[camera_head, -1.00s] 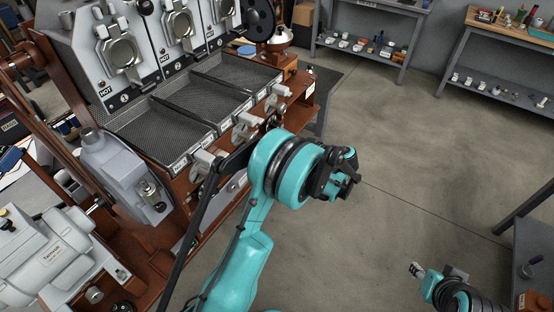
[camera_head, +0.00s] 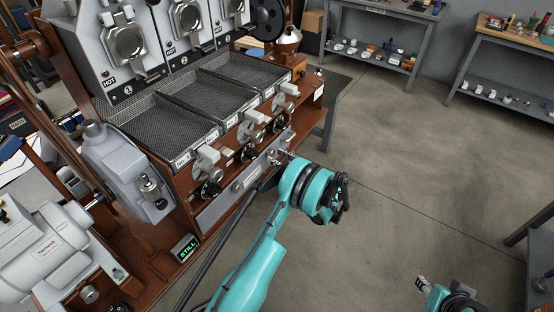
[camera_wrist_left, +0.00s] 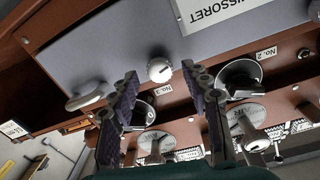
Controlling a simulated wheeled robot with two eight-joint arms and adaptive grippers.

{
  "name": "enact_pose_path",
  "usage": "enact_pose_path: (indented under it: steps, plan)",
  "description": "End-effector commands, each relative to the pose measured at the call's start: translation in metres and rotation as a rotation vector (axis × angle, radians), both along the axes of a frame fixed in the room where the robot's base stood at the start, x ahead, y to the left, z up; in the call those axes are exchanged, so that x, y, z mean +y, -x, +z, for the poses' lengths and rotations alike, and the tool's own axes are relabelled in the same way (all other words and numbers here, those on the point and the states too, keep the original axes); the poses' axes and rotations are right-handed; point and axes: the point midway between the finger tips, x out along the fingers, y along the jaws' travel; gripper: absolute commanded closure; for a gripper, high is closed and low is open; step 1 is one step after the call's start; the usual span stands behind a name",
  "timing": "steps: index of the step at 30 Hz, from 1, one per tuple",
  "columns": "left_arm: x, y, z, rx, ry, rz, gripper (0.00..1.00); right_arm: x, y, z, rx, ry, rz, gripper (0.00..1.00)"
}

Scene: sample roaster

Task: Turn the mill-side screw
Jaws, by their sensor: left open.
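A small round pale knob (camera_wrist_left: 159,70) with a slot-like mark sits on the grey front panel (camera_wrist_left: 110,50) in the left wrist view. I cannot tell whether it is the mill-side screw. My left gripper (camera_wrist_left: 160,82) is open, its dark purple fingers on either side of the knob in that view. Contact does not show. In the head view the left gripper (camera_head: 285,156) is partly hidden by my teal wrist, near the right end of the roaster's grey panel (camera_head: 220,203). My right gripper (camera_head: 421,284) is at the bottom right, its jaws too small to judge.
Round dials and handles line the roaster front, including a black knob (camera_wrist_left: 240,78) beside the fingers. A pale lever (camera_wrist_left: 88,98) is left of them. The grey mill-like machine (camera_head: 125,165) stands at left, with a lit STILL display (camera_head: 185,248). The floor at right is clear.

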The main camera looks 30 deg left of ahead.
Motion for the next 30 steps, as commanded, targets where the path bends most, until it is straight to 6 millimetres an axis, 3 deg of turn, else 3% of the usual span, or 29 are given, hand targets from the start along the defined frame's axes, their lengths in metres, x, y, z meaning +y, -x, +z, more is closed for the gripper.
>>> enact_pose_path:
  steps: [11,17,30]
  plan:
    - [0.0099,-0.0015,0.0005,0.001,0.000,-0.001,0.53,0.0000,0.0000,-0.0028,0.000,0.000,0.000,0.60]
    - [0.0097,-0.0015,0.0004,0.001,0.000,-0.001,1.00,0.0000,0.0000,-0.0028,0.000,0.000,0.000,0.60]
    - [0.0097,-0.0016,0.0003,0.059,-0.004,-0.001,1.00,0.0000,0.0000,-0.0028,0.000,0.000,0.000,0.60]
